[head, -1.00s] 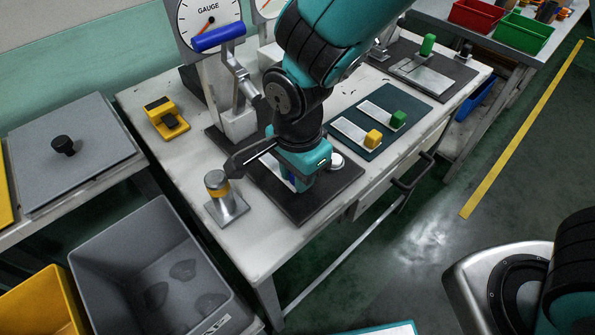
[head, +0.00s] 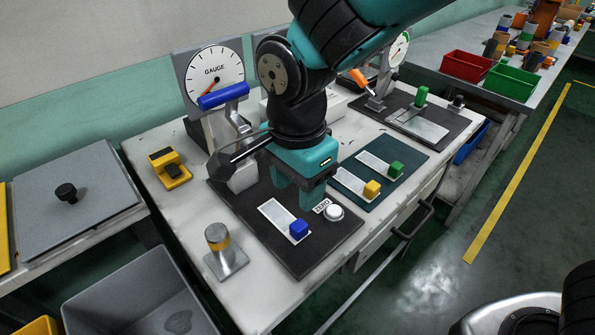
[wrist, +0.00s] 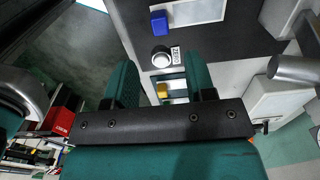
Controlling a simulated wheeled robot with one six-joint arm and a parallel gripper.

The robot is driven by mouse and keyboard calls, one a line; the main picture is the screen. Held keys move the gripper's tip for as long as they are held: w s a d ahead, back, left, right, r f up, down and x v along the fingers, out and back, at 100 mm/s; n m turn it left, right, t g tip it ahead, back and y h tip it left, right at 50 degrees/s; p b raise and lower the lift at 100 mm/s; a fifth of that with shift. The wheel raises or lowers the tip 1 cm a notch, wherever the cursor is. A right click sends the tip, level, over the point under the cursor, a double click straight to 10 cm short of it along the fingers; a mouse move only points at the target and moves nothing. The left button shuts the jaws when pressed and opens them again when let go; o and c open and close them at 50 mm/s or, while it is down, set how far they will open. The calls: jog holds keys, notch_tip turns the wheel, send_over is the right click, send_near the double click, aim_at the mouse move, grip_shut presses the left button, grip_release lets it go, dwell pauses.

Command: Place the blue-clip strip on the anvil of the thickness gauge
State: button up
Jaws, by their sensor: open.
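The blue-clip strip, a pale flat strip (head: 272,212) with a blue block (head: 298,229) at its near end, lies on the dark mat in front of the gauge (head: 215,78) with the blue handle. In the wrist view the blue clip (wrist: 159,22) and strip (wrist: 196,11) show at the top edge. My gripper (head: 303,198) is open and empty, behind and above the clip, apart from it. Its two teal fingers (wrist: 160,75) stand apart in the wrist view. The gauge's anvil is not clearly visible; my arm covers part of the gauge's lower area.
A white button (head: 333,212) labelled ZERO sits right of the strip. A post with a yellow band (head: 219,240) stands on a metal plate at the table's front left. A yellow object (head: 170,170) lies behind it. A teal mat (head: 384,193) holds yellow-clip and green-clip strips.

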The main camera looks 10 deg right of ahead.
jog(key=s+d+r+n+y, duration=0.4)
jog(key=s+d+r+n, duration=0.3)
jog(key=n, duration=1.1)
jog(key=s+d, duration=0.3)
jog(key=shift+s+r, duration=0.15)
jog(key=shift+r, duration=0.15)
